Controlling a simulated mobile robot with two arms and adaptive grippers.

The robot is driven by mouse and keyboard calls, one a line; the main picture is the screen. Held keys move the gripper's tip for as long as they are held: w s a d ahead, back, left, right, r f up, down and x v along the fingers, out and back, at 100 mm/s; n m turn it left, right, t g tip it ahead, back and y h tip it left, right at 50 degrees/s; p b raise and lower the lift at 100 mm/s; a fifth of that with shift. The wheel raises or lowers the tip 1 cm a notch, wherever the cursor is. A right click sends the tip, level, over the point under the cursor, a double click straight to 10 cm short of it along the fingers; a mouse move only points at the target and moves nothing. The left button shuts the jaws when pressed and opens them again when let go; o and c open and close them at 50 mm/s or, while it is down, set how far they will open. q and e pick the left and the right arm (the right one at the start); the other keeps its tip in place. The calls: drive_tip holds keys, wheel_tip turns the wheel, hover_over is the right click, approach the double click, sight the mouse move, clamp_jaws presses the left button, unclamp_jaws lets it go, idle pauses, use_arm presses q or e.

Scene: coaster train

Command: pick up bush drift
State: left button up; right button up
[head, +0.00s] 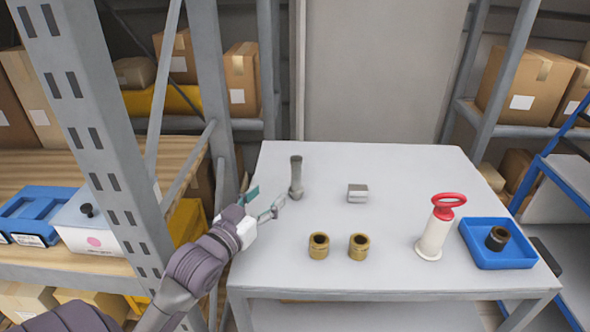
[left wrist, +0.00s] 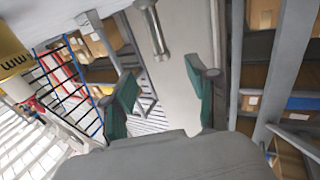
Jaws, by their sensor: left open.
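The bush drift (head: 296,177), a grey metal rod with a wider lower part, stands upright near the left back of the grey table (head: 400,190). It also shows in the left wrist view (left wrist: 155,32), at the top, beyond the fingertips. My left gripper (head: 264,200) is open and empty at the table's left edge, to the left of the drift and apart from it. Its two teal-padded fingers (left wrist: 165,92) are spread in the left wrist view. My right gripper is not in view.
Two brass bushings (head: 319,246) (head: 358,246) stand at the table's front. A grey block (head: 357,193) lies behind them. A white tool with a red ring handle (head: 435,230) and a blue tray (head: 488,261) holding a dark bushing (head: 497,238) are at right. A shelf upright (head: 105,120) stands left.

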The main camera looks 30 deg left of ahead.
sight(294, 169)
use_arm(q)
drive_tip(key=shift+w+a+r, duration=0.1)
drive_tip(key=shift+w, duration=0.25)
drive_tip(key=w, duration=0.7)
drive_tip(key=shift+a+p, duration=0.2)
drive_tip(key=shift+p, duration=0.1)
drive_tip(key=w, duration=0.5)
drive_tip(key=shift+w+a+r+p, duration=0.1)
drive_tip(key=shift+w+a+p, duration=0.05)
drive_tip(key=shift+w+p, duration=0.15)
drive_tip(key=shift+w, duration=0.25)
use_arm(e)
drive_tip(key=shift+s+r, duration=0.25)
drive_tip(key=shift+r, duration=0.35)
use_arm(q)
drive_tip(key=shift+c, duration=0.4)
clamp_jaws()
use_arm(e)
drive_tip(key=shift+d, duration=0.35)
